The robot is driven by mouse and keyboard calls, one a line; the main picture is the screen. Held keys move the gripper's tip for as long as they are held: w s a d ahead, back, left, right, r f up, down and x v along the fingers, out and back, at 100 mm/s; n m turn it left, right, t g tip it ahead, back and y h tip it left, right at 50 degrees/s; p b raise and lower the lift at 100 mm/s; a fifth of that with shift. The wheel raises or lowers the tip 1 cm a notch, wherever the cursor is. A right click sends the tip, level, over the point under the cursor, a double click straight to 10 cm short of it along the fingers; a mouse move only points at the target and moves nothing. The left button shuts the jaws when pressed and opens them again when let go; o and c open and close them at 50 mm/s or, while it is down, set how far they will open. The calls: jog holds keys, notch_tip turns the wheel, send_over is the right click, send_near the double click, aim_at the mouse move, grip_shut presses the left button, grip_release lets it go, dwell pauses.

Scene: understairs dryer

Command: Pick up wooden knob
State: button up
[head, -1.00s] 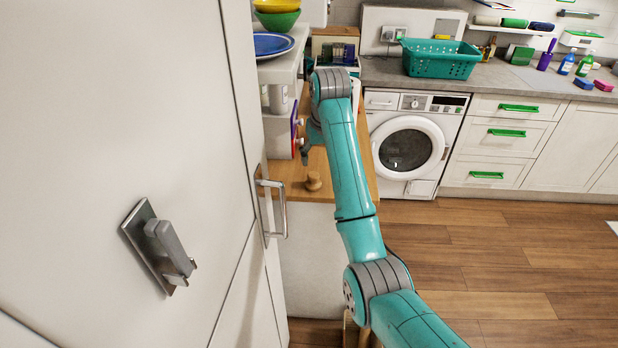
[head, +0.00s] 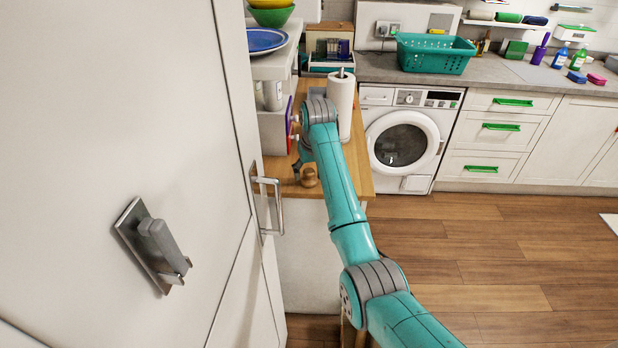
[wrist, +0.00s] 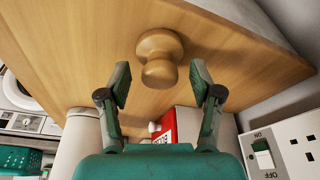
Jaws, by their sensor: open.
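The wooden knob (wrist: 159,57) is a round, light-brown turned piece on the wooden counter, between and just beyond my gripper's fingertips in the wrist view. It also shows in the head view (head: 309,178), near the front end of the counter (head: 345,180). My gripper (wrist: 160,85) is open, one finger to each side of the knob, with nothing held. In the head view my gripper (head: 298,170) is partly hidden by my own arm, close beside the knob.
A paper towel roll (head: 340,105) stands on the counter behind my arm. Shelves with a blue plate (head: 266,41) rise at the left of the counter. A tall white door with a handle (head: 268,205) is close on the left. A socket (wrist: 295,145) shows in the wrist view.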

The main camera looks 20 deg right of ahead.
jog(key=shift+f, duration=0.2)
jog(key=c, duration=1)
jog(key=shift+c, duration=0.2)
